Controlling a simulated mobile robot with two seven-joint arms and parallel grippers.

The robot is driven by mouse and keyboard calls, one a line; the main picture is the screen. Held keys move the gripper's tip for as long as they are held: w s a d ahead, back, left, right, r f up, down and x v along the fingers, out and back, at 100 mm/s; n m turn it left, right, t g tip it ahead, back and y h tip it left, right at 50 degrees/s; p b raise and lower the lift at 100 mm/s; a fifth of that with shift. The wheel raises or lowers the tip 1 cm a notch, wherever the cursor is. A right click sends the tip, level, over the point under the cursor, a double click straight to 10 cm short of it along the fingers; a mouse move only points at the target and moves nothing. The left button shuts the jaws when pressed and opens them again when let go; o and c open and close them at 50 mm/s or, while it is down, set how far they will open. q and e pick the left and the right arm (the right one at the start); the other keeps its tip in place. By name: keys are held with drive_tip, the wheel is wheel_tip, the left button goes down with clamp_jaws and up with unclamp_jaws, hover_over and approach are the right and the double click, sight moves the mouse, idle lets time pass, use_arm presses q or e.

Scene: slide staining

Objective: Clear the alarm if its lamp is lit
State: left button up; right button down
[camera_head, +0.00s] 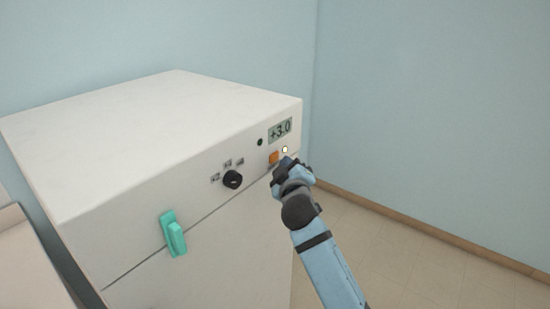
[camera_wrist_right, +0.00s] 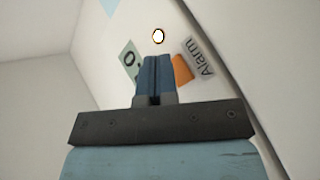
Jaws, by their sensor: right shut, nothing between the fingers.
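A white cabinet (camera_head: 110,125) carries a small round alarm lamp (camera_head: 285,149), bright pale yellow and looking lit. It also shows bright white with an orange rim in the right wrist view (camera_wrist_right: 158,36). An orange button (camera_head: 273,158) is just left of and below the lamp; it also shows in the right wrist view (camera_wrist_right: 181,70), beside a label (camera_wrist_right: 200,58) reading "Alarm". My right gripper (camera_head: 281,165) is shut and empty, its tips right by the button and partly covering it in the wrist view (camera_wrist_right: 154,60). I cannot tell whether they touch. My left gripper is not in view.
On the same panel are a display (camera_head: 280,130) reading +3.0, a dark round indicator (camera_head: 260,142) and a black knob (camera_head: 232,179). A teal handle (camera_head: 173,234) sticks out lower left. Walls stand behind and right; the floor at right is clear.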

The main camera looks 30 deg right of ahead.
drive_tip(key=shift+w, duration=0.1)
idle(0.7)
drive_tip(key=shift+w+a, duration=0.15)
drive_tip(key=shift+w, duration=0.15)
drive_tip(key=shift+w+a, duration=0.15)
drive_tip(key=shift+w, duration=0.15)
idle(0.6)
drive_tip(key=shift+s, duration=0.1)
drive_tip(key=shift+s+d+p, duration=0.3)
drive_tip(key=shift+s+p, duration=0.05)
drive_tip(key=shift+s, duration=0.25)
drive_tip(key=s, duration=0.1)
drive_tip(key=s+d+p, duration=0.1)
drive_tip(key=s, duration=0.1)
drive_tip(key=s+d, duration=0.1)
drive_tip(key=shift+s+p, duration=0.3)
drive_tip(key=shift+p, duration=0.05)
